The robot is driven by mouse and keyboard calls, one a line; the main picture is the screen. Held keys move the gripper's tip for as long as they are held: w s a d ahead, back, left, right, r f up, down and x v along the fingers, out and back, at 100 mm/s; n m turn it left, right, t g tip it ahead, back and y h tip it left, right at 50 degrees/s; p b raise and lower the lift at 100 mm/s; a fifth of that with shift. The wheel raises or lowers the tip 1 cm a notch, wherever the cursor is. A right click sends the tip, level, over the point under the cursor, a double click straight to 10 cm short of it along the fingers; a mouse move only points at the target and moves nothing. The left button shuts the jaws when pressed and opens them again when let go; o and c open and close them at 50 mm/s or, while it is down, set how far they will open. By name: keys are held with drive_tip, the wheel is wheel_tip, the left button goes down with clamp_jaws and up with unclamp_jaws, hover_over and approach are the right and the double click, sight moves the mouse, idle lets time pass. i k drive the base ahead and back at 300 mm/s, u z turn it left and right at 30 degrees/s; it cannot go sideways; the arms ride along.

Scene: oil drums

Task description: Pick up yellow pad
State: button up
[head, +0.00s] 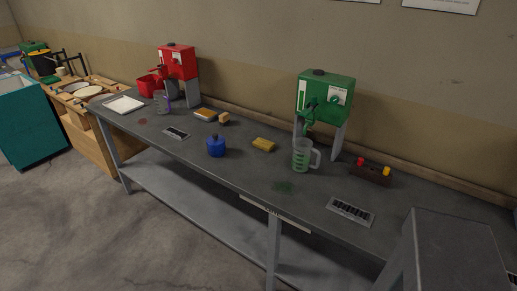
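A small yellow pad (263,144) lies flat on the dark grey workbench (240,180), left of the clear measuring jug. A second flat piece, yellow-orange and whitish (205,115), lies farther left on the bench, beside a small tan block (224,119). I cannot tell the exact make of these two. Nothing covers the yellow pad. My gripper does not show in this view.
A green drum (325,95) on a stand is behind the jug (303,156); a red drum (177,62) stands farther left. A blue pot (216,146) is left of the pad. A grey boxy shape (460,250) fills the lower right. Bench space before the pad is clear.

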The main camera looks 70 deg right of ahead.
sight(263, 144)
drive_tip(key=z, duration=0.1)
drive_tip(key=i, duration=0.95)
drive_tip(key=u, duration=0.05)
